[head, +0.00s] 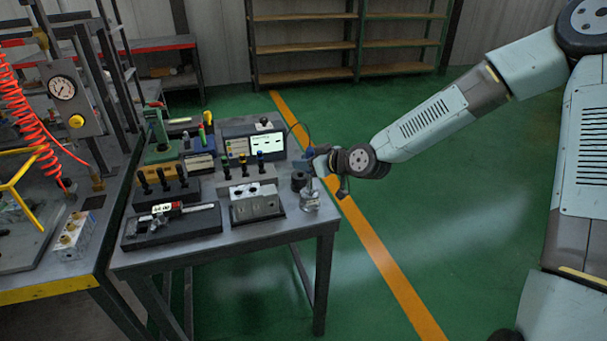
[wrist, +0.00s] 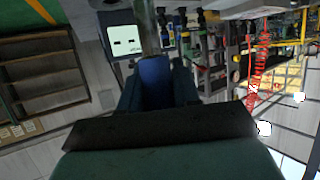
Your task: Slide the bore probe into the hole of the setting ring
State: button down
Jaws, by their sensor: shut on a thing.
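My gripper (head: 314,162) is at the right edge of the grey table, shut on the blue handle of the bore probe (wrist: 155,82). In the wrist view the handle lies between the two fingers (wrist: 158,88), with the grey metal shaft running to the top edge. In the head view a pale metal piece, apparently the setting ring (head: 310,201), stands at the table's right corner, below my gripper. The probe's lower end is small there and reaches down toward the ring. I cannot tell whether its tip is above or inside the hole, which is not clear in either view.
A dark round piece (head: 299,181) stands close beside the ring. The display box (head: 262,143), a metal block with holes (head: 256,203) and a black caliper case (head: 171,226) crowd the table (head: 240,240) to the left. Open floor lies to the right.

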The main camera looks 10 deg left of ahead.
jog(key=shift+f, duration=2)
jog(key=c, duration=0.8)
grip_release()
jog(key=v, duration=1.2)
